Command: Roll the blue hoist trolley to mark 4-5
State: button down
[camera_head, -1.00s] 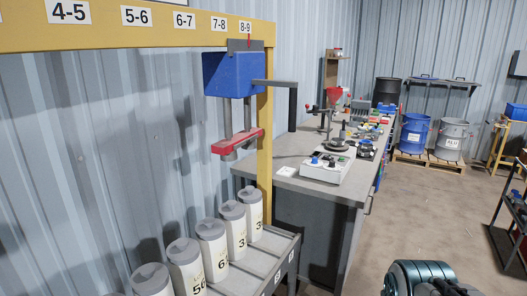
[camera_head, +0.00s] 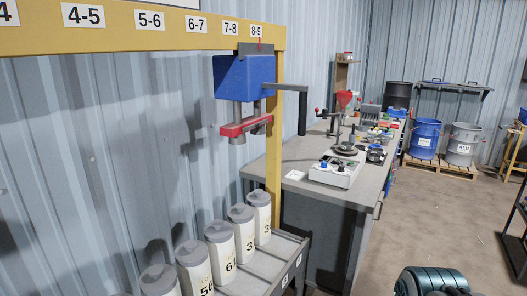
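The blue hoist trolley (camera_head: 243,78) hangs from the yellow overhead beam (camera_head: 180,30) at its right end, under the label 8-9 (camera_head: 256,31). A grey arm with a dark upright handle (camera_head: 303,113) sticks out from its right side. A red bar (camera_head: 245,126) hangs below it on grey posts. The mark 4-5 (camera_head: 83,15) is a white label far to the left on the same beam. Part of my own arm (camera_head: 432,281) shows at the bottom right, well away from the trolley. My gripper's fingers cannot be made out.
White numbered canisters (camera_head: 220,252) stand in a row on a grey rack below the beam. A yellow post (camera_head: 273,160) stands right of the trolley. A workbench (camera_head: 350,195) with instruments lies behind it. Open floor (camera_head: 420,215) is at the right; blue (camera_head: 424,138) and grey drums stand farther back.

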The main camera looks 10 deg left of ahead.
aim_at(249, 76)
jog(key=u, duration=0.35)
jog(key=k, duration=0.3)
jog(key=z, duration=1.05)
jog(key=i, duration=1.45)
jog(key=u, duration=0.7)
